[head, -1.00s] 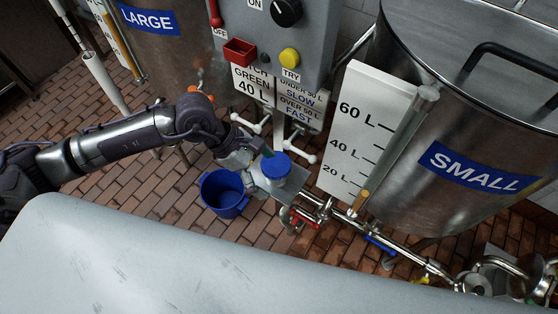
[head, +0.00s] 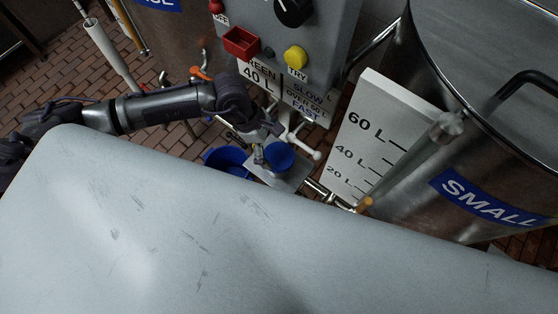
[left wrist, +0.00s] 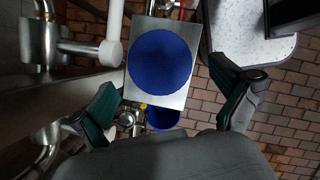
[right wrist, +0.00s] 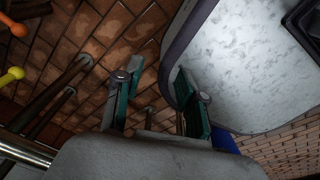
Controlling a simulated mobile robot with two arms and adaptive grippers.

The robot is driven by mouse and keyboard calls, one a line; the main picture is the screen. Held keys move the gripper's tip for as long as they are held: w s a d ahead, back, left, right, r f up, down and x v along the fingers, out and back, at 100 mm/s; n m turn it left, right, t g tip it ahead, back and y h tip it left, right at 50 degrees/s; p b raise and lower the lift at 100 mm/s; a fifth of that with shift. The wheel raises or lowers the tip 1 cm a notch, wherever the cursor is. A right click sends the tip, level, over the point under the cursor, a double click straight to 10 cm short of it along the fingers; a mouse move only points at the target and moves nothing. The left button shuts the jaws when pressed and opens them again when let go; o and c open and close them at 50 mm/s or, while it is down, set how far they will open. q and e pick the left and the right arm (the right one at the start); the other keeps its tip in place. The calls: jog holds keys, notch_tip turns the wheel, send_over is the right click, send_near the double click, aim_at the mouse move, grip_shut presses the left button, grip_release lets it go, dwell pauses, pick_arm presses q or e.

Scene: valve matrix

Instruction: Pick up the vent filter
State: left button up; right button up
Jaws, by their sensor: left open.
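A round blue-topped piece, which I take for the vent filter (head: 279,156), sits on a small metal plate (head: 294,178) below the control box. In the left wrist view its blue top (left wrist: 160,64) shows as a full disc on the plate (left wrist: 146,28). My left gripper (head: 262,152) is at the left side of the piece in the head view. In the left wrist view the left gripper (left wrist: 168,108) is open and empty, its green-padded fingers wide apart, with the disc beyond them. My right gripper (right wrist: 160,98) shows only in its wrist view, open and empty.
A blue bucket (head: 226,160) stands on the floor left of the plate. A white valve handle (head: 304,142) is close behind it. The SMALL tank (head: 480,130) and its level board (head: 365,128) are at right. A grey surface (head: 150,230) fills the foreground.

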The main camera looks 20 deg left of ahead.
aim_at(278, 155)
pick_arm(q)
jog(key=shift+a+p+x, duration=0.1)
jog(key=shift+p+x, duration=0.2)
jog(key=shift+x, duration=1.2)
jog(key=shift+a+p+x, duration=0.15)
jog(key=shift+p+x, duration=0.1)
jog(key=shift+x, duration=1.3)
jog(key=shift+w, duration=0.15)
jog(key=c, duration=1.3)
